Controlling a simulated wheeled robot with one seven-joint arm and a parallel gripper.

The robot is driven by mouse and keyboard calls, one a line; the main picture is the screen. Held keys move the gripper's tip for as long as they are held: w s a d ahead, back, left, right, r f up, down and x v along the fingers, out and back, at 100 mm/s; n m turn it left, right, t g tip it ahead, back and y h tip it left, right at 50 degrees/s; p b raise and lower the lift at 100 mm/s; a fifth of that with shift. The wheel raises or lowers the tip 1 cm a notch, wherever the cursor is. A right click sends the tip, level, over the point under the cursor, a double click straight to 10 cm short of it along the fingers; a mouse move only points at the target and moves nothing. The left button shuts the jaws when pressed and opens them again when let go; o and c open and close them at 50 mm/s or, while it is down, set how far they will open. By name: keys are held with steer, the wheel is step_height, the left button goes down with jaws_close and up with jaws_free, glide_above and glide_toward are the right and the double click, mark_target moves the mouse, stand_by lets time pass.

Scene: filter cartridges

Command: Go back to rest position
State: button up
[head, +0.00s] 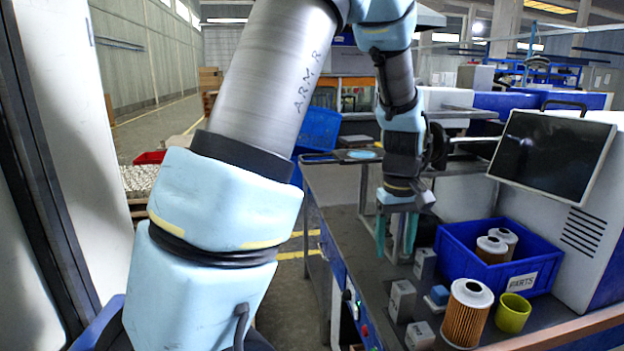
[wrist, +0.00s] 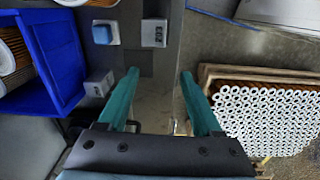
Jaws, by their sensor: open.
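My gripper (head: 395,240) points down over the left part of the grey workbench (head: 372,290) in the head view. Its two teal fingers are apart, with nothing between them. In the wrist view my gripper (wrist: 155,85) is also open and empty. A filter cartridge (head: 467,315) with orange pleats and a white top stands upright on the bench to the right. Two more cartridges (head: 491,250) stand in the blue parts bin (head: 535,262).
Several small grey boxes (head: 402,300), a blue-and-white block (head: 438,295) and a yellow-green cup (head: 513,313) stand on the bench. A monitor (head: 553,153) rises behind the bin. In the wrist view, a crate of white-ended tubes (wrist: 265,115) lies on the right.

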steer(key=s+a+m, duration=0.1)
steer(key=s+a, duration=0.1)
steer(key=a, duration=1)
steer(key=s+a+m+t, duration=0.1)
steer(key=s+a, duration=0.2)
steer(key=a, duration=0.8)
steer(key=shift+s+a+r+m+t, duration=0.3)
steer(key=shift+s+a+r+m, duration=0.05)
steer(key=shift+a+m, duration=0.05)
